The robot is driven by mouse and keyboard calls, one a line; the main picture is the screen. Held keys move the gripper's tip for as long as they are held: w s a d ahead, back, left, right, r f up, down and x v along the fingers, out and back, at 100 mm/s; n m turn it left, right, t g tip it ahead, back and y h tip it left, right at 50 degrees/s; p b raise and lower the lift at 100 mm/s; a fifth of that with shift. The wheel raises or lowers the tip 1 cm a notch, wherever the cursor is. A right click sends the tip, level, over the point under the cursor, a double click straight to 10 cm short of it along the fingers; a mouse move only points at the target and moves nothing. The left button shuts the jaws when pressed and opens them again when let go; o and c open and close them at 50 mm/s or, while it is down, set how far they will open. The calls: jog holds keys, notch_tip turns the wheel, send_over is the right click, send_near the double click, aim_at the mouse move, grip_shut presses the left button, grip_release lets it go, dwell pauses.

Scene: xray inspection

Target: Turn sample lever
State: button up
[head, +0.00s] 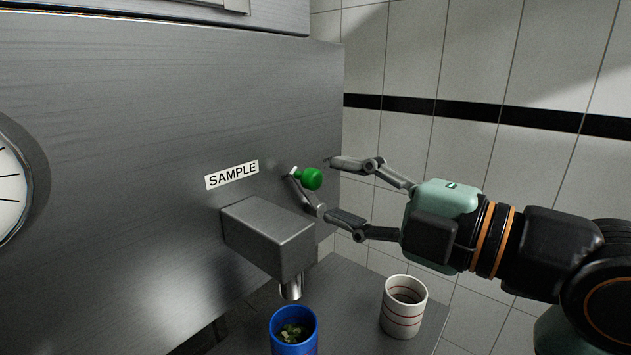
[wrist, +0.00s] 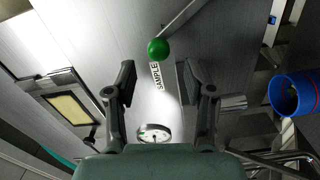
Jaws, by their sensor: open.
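The sample lever has a round green knob (head: 311,179) on a thin metal arm, beside the "SAMPLE" label (head: 232,174) on the grey metal machine face. In the wrist view the green knob (wrist: 158,49) shows beyond the fingertips, near the label (wrist: 156,76). My gripper (head: 318,187) reaches in from the right and is open. In the head view its fingers appear above and below the knob. In the wrist view the gripper (wrist: 158,82) has nothing between its fingers. Whether a finger touches the lever I cannot tell.
A grey spout box (head: 268,238) juts out below the lever. A blue cup (head: 293,331) holding green bits stands under its nozzle (head: 290,288). A white cup with red stripes (head: 403,307) stands to its right on the metal shelf. A round gauge (head: 12,190) is at far left.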

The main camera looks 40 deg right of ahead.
jog(key=v, duration=0.6)
jog(key=shift+w, duration=0.1)
